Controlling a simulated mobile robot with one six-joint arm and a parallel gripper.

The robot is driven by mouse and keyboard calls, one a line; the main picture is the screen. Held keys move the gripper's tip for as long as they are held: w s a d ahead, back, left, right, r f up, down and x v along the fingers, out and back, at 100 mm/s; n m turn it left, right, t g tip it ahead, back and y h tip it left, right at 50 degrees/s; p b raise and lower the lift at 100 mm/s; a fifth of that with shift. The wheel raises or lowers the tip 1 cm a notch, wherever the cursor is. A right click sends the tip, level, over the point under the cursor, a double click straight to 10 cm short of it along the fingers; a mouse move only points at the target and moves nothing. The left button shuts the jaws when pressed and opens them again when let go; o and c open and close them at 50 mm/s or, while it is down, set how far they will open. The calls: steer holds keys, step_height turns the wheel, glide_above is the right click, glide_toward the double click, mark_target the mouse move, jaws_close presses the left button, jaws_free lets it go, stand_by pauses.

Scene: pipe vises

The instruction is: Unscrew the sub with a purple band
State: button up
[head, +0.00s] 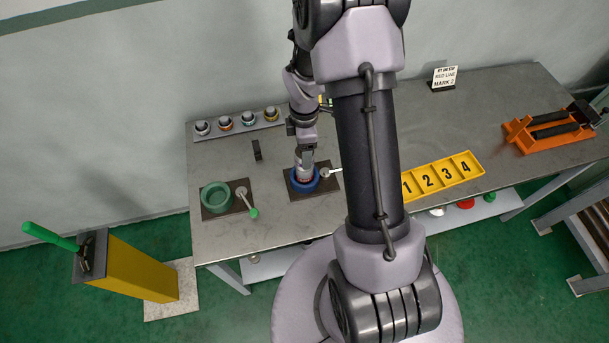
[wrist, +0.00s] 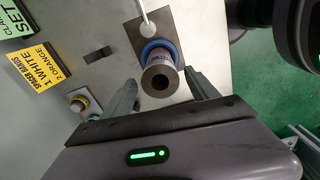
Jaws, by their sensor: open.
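A grey cylindrical sub (wrist: 158,80) stands in a blue ring vise (wrist: 153,46) on a dark plate. The blue vise also shows in the head view (head: 304,186) on the bench. My gripper (wrist: 163,76) is open, with one finger on each side of the sub and gaps visible. In the head view my gripper (head: 305,168) is right over the blue vise and hides most of the sub. A handle (head: 331,172) lies at the vise's right.
A green vise (head: 215,197) with a green-tipped handle stands to the left. A rack (head: 238,125) with several banded pieces is behind. A yellow numbered tray (head: 442,175) and an orange stand (head: 550,130) are at the right. A yellow post (head: 140,268) stands off the bench.

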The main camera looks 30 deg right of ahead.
steer(key=m, duration=0.1)
steer(key=m+b, duration=0.1)
steer(key=m, duration=0.1)
steer(key=shift+f, duration=0.25)
steer(key=m, duration=0.2)
steer(key=shift+r+m, duration=0.2)
steer(key=shift+m, duration=0.2)
steer(key=m+b, duration=0.2)
steer(key=m, duration=0.3)
steer(key=shift+f+b, duration=0.2)
steer(key=shift+b, duration=0.2)
steer(key=m+b, duration=0.2)
steer(key=m, duration=0.3)
steer(key=shift+m, duration=0.4)
steer(key=shift+m+b, duration=0.5)
steer(key=shift+m, duration=0.7)
steer(key=shift+r+m, duration=0.25)
steer(key=shift+m, duration=0.35)
